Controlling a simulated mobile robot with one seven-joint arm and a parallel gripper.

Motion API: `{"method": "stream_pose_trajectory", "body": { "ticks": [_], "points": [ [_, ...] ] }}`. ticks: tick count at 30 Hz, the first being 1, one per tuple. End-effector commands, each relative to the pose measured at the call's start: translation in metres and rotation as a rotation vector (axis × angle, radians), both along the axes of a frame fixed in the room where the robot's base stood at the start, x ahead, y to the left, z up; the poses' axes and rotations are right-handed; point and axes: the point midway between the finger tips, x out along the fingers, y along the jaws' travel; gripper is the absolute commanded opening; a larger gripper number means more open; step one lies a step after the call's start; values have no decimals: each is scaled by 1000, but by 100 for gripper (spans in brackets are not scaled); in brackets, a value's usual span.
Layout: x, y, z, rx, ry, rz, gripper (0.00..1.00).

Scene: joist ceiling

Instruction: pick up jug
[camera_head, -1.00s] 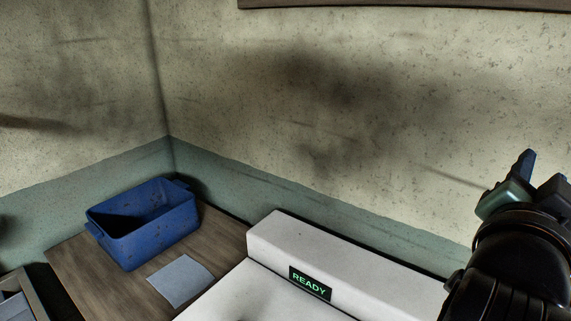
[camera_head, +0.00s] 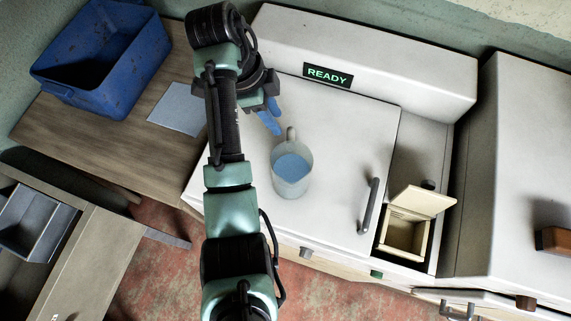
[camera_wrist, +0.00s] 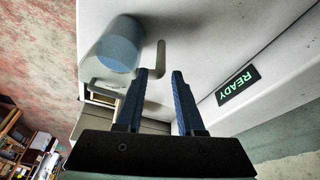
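The jug (camera_head: 292,170) is a translucent cup-like vessel with pale blue contents and a handle at its back. It stands upright on the white machine top (camera_head: 345,135) in the head view. My gripper (camera_head: 272,122) is just behind and left of the handle, its blue fingers pointing toward the jug. In the wrist view, the jug (camera_wrist: 118,50) is at upper left, its handle (camera_wrist: 158,58) near the left finger. My gripper (camera_wrist: 164,74) is open there, with nothing between its fingers.
A blue bin (camera_head: 105,60) and a grey-blue sheet (camera_head: 178,108) are on the wooden counter (camera_head: 85,140) at left. A small open box (camera_head: 406,232) stands right of the jug, beyond a grey bar handle (camera_head: 369,205). A raised panel reading READY (camera_head: 328,75) runs behind.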

Motion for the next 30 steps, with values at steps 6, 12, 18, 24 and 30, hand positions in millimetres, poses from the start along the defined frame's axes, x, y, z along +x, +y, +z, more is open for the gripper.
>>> {"method": "stream_pose_trajectory", "body": {
  "ticks": [6,12,18,24,30],
  "points": [
    [0,-11,-42,-1,-1,0,37],
    [1,-16,-57,0,-3,2,37],
    [1,-19,-65,1,-3,2,37],
    [1,-28,-88,0,3,2,37],
    [2,-33,-106,1,0,3,37]
  ]
}}
